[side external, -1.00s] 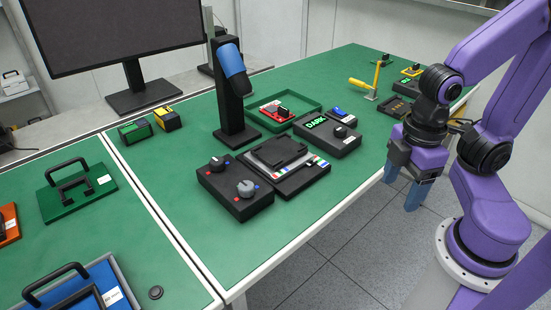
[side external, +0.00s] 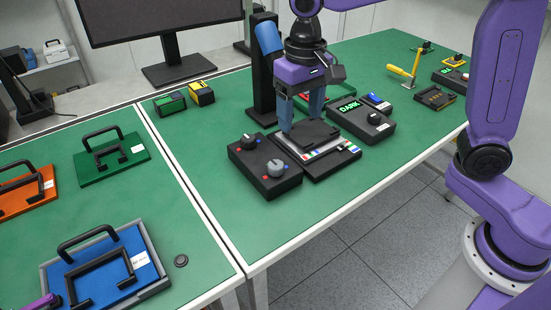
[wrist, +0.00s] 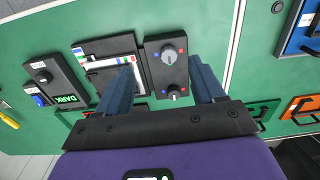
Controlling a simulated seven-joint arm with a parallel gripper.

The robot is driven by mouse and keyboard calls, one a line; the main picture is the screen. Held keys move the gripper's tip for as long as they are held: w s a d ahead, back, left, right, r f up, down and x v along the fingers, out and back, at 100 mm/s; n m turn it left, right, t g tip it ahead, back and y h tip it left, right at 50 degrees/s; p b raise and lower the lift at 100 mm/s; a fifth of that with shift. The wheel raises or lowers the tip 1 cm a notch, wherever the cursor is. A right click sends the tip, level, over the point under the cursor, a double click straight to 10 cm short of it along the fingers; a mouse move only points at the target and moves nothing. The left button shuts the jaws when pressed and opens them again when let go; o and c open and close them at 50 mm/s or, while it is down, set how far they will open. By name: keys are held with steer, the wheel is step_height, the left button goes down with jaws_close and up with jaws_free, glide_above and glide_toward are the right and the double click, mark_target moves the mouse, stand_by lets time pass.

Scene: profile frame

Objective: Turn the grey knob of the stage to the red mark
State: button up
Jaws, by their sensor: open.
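The grey knob (side external: 277,168) sits on the near half of a black control box (side external: 262,182). A black knob (side external: 249,142) is on its far half. In the wrist view the grey knob (wrist: 170,56) has small red and blue marks around it; its exact pointing direction is too small to tell. A flat black platform (side external: 315,133) with coloured strips stands beside the box. My gripper (side external: 302,122) is open and empty, pointing down above the platform's far side, apart from the grey knob. In the wrist view my gripper (wrist: 163,66) has its fingers either side of the control box.
A black post with a blue head (side external: 268,40) stands just behind the box. A box with a lit DARK display (side external: 362,122) is right of the platform. A monitor (side external: 160,20) stands at the back. Green table (side external: 215,180) left of the box is clear.

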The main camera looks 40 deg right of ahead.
mark_target(275, 163)
steer(key=w+a+m, duration=0.1)
steer(key=w+m, duration=0.3)
steer(key=w, duration=0.3)
steer(key=f, duration=1.6)
steer(key=shift+s+a+f, duration=0.1)
steer(key=shift+s+f, duration=0.15)
steer(key=shift+f, duration=0.1)
steer(key=c, duration=1.1)
